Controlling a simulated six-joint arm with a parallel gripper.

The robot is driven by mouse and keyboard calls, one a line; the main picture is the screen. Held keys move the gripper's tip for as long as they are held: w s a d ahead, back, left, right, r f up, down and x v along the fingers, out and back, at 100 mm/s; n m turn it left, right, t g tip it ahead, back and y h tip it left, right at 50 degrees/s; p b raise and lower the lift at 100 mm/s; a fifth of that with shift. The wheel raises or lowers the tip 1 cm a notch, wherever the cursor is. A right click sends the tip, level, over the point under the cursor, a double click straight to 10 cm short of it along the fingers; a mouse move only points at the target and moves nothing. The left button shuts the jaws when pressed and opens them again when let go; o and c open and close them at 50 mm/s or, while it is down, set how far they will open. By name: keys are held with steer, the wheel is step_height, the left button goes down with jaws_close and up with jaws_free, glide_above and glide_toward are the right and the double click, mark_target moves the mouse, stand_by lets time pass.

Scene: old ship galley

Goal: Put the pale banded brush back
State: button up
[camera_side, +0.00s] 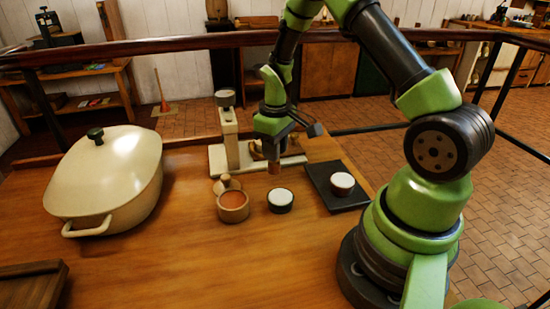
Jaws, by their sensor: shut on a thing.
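A pale upright stand (229,135) on a light base is just behind and left of my gripper. A tan-brown pot (233,207) with an orange-brown inside stands in front, with a small tan knobbed thing (226,184) behind it.
A dark cup with white contents (280,201) stands right of the pot. A dark tray (330,197) bears another white-topped cup (342,183). A large cream lidded pot (110,175) fills the left. A dark wooden edge (32,287) is front left. The table's front middle is clear.

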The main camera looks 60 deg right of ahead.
steer(key=shift+f, duration=1.3)
steer(key=o, duration=0.9)
steer(key=shift+f, duration=0.1)
